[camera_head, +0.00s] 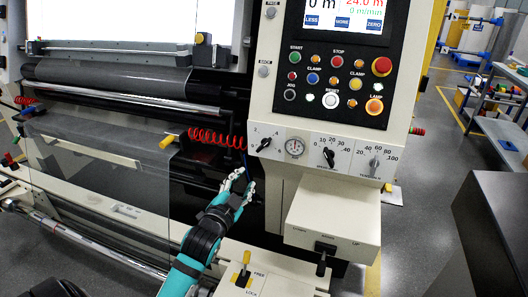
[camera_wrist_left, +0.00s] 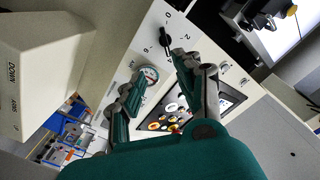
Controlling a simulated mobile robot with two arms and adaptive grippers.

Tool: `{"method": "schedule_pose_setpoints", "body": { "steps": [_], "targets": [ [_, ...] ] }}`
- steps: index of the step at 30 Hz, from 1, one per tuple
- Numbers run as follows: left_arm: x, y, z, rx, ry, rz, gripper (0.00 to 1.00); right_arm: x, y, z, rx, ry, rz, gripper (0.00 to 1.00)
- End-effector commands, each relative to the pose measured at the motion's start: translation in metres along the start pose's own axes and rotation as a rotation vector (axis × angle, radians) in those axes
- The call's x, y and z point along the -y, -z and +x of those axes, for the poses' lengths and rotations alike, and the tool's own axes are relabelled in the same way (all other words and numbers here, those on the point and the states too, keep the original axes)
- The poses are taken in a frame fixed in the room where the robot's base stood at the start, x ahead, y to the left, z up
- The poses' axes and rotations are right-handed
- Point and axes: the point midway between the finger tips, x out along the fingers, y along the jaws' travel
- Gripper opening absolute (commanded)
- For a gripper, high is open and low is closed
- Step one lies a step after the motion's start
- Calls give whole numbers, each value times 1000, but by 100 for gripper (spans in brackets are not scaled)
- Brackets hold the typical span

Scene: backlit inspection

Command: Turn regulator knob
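In the wrist view my two fingers (camera_wrist_left: 160,72) are spread toward the panel. My right gripper is not in view.
Above the strip are several coloured buttons (camera_head: 338,80) and a screen (camera_head: 342,18). A cream box with a lever (camera_head: 333,225) juts out below the knobs. A red coiled hose (camera_head: 215,137) and rollers (camera_head: 120,98) lie left.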

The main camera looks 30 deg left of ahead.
Motion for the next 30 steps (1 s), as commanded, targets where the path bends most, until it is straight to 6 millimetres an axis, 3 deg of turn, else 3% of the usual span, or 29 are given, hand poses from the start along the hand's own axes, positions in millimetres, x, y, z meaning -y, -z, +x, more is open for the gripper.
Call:
{"method": "schedule_pose_setpoints", "body": {
  "steps": [4, 8, 24, 30],
  "targets": [
    [10, 10, 4, -20, 20, 9, 34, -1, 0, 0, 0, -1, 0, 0],
    [11, 11, 22, -20, 20, 8, 34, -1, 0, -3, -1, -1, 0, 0],
    [12, 13, 137, -19, 18, 7, 34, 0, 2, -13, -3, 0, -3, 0],
    [12, 13, 163, -18, 17, 8, 34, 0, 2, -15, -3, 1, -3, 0]
  ]
}}
